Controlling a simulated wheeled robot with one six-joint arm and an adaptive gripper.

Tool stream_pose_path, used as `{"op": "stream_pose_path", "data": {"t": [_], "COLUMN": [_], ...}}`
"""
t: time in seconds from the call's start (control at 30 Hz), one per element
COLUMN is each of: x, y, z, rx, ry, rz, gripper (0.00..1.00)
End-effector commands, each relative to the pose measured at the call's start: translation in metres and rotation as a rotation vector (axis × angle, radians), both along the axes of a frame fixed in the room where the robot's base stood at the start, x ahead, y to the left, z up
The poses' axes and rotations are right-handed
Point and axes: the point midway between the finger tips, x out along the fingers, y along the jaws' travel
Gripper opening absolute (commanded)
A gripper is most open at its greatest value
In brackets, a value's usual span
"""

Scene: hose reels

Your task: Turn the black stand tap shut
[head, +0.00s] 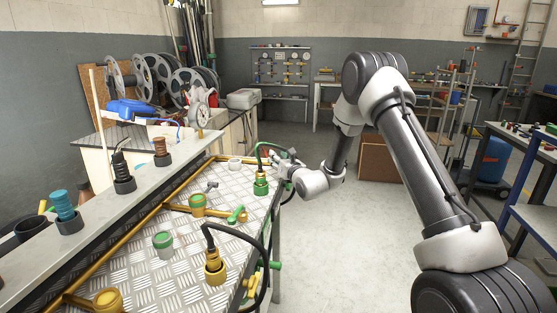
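No tap that I can clearly tell as the black stand tap shows. The nearest match in colour is a black hose (258,238) that arches from a yellow fitting (215,266) on the tread-plate bench top and drops over its right edge. My gripper (281,166) is at the far right edge of the bench, beside a green fitting (261,184) with a dark green hose looping up from it. The gripper is small and partly hidden by my wrist, so its fingers and any contact with the hose cannot be made out.
The bench (190,290) also bears a green lever handle (237,214), a green-rimmed cup (163,244) and yellow pipes. A raised ledge (95,215) at left holds black, blue and brown fittings in cups. Hose reels (155,75) stand behind. The floor (340,240) right of the bench is clear.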

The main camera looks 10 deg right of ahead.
Motion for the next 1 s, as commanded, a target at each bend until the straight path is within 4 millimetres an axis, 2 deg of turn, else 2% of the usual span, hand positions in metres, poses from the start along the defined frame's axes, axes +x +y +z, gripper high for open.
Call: {"op": "stream_pose_path", "data": {"t": [0.17, 0.27, 0.5, 0.7, 0.83, 1.0], "x": [-0.003, -0.015, -0.066, -0.101, -0.113, -0.116], "y": [-0.001, -0.004, -0.020, -0.030, -0.033, -0.034], "z": [0.000, 0.000, 0.000, 0.000, 0.000, 0.000], "rx": [0.000, 0.001, 0.000, 0.001, 0.000, 0.000], "ry": [0.000, 0.001, 0.003, 0.002, 0.000, 0.000], "rz": [0.000, 0.000, -0.001, -0.002, -0.001, 0.000], "gripper": [0.35, 0.35, 0.35, 0.35, 0.35, 0.35]}}
